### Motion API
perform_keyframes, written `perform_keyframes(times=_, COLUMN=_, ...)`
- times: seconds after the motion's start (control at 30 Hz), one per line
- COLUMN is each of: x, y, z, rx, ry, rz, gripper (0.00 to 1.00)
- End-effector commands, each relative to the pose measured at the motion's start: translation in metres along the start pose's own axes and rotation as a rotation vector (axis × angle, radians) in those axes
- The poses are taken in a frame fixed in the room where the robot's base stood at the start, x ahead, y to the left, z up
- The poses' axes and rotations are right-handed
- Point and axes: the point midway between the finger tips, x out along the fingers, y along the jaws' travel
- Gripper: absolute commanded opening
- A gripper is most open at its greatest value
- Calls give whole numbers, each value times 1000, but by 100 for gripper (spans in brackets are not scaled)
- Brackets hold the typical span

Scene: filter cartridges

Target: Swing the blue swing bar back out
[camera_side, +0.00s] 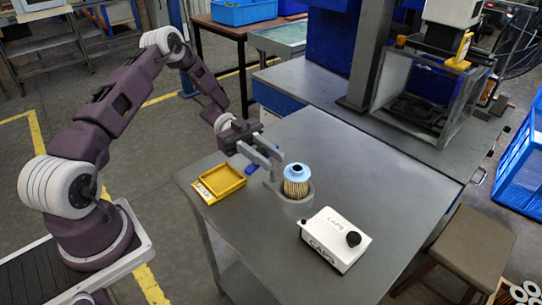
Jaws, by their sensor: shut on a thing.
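The blue swing bar (252,167) shows as a small blue piece just below and left of my gripper's fingers; much of it is hidden. My gripper (275,160) is shut on the bar, at the left side of the grey holder (290,205). The exact contact between fingers and bar is hard to make out. A pleated filter cartridge (296,188) stands upright in the round holder. A light blue cap (297,172) sits on its top. The bar does not lie across the cap.
A yellow tray (232,185) lies left of the holder. A white box (330,240) marked CAPS, with a black knob, stands in front right. The grey table (380,170) is clear to the right. A press frame (415,105) stands at the back right.

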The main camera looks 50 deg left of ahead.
Motion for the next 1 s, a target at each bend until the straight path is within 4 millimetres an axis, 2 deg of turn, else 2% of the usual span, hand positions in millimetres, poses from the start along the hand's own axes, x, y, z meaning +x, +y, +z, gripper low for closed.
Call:
perform_keyframes(times=0.5, x=0, y=1, z=-2, rx=2, ry=8, rz=18, gripper=0)
perform_keyframes(times=0.53, x=0, y=1, z=-2, rx=2, ry=8, rz=18, gripper=32)
perform_keyframes(times=0.6, x=0, y=1, z=-2, rx=2, ry=7, rz=17, gripper=46)
perform_keyframes(times=0.9, x=-2, y=1, z=-1, rx=1, ry=4, rz=16, gripper=46)
perform_keyframes(times=1.0, x=-14, y=0, z=0, rx=1, ry=2, rz=13, gripper=46)
